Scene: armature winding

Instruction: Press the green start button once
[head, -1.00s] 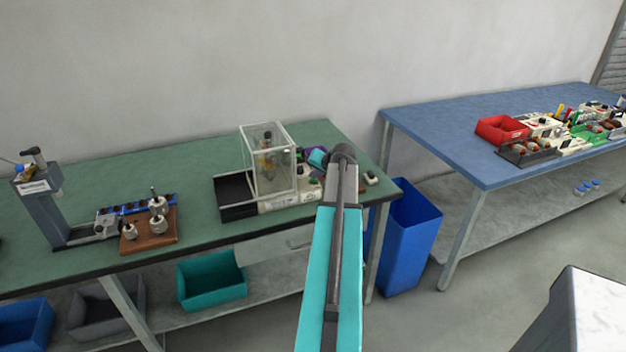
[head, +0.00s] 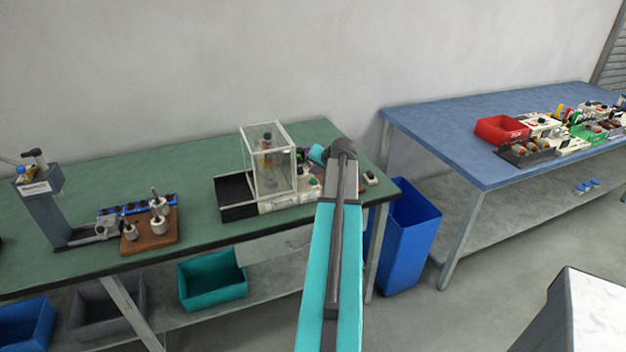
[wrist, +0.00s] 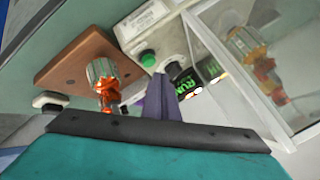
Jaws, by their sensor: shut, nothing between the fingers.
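The green start button (wrist: 148,58) is a small round green cap on the white winding machine (wrist: 150,22) in the wrist view. My gripper (wrist: 160,80) is shut and empty, its fingertips just below and to the right of the button in the picture. A small gap shows between the tips and the button, but I cannot tell the height between them. A lit display (wrist: 187,84) beside the fingers shows green letters that look like RUN. In the head view the machine (head: 280,202) stands on the green bench, and my arm hides most of the gripper.
A clear guard box (head: 268,165) covers an armature beside the controls. A brown board (wrist: 85,62) with an orange-wound armature (wrist: 105,85) lies on the other side. The green bench (head: 110,178) has free room behind. A blue bin (head: 412,235) stands past its right end.

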